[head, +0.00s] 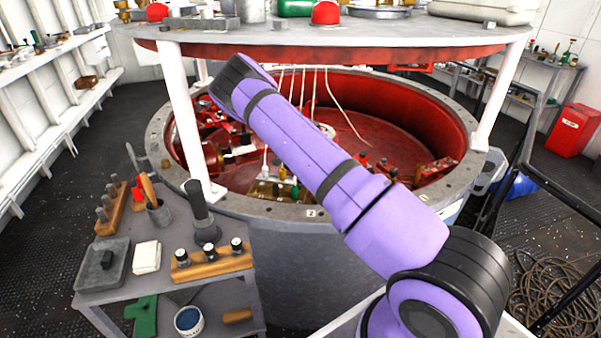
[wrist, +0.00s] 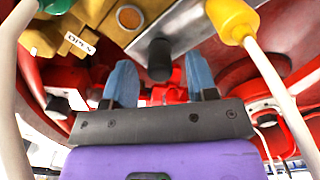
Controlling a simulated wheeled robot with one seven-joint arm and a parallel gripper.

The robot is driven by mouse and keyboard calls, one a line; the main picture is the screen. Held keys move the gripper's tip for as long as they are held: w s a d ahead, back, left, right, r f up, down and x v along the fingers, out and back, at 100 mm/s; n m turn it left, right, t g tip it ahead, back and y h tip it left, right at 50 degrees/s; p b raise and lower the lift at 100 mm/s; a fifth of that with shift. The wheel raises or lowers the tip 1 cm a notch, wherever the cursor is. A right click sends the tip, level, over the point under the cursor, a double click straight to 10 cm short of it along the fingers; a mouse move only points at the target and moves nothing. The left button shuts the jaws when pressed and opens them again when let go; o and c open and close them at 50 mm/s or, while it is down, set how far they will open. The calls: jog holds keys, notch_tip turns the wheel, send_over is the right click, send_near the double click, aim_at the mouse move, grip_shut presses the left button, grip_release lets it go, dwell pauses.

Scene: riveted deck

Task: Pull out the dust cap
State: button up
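The dust cap looks to be the short black cylinder (wrist: 160,62) that sticks out of a grey metal plate (wrist: 185,28) in the wrist view. My gripper (wrist: 159,66) is open, with its two blue fingers pointing toward the plate. The black cap appears between the fingertips, with a clear gap on each side. Whether the fingertips reach alongside it or stop short is hard to tell. Nothing is held. In the head view my purple arm reaches over the round tank, and the gripper is not visible there.
A yellow plug (wrist: 232,18) with a white cable is right of the plate. A brass block (wrist: 92,25) with a label and a green part are at left. Another white cable (wrist: 18,70) hangs at far left. The tank rim (head: 300,208) and white post (head: 186,120) stand near my arm.

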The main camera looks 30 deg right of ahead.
jog(key=shift+r, duration=0.1)
jog(key=shift+r, duration=0.25)
jog(key=r, duration=0.3)
jog(key=shift+s+a, duration=0.15)
jog(key=shift+s, duration=0.2)
jog(key=s+a+r, duration=0.1)
jog(key=s+a, duration=0.3)
jog(key=s, duration=1)
jog(key=shift+s+r, duration=0.15)
jog(key=shift+s, duration=0.2)
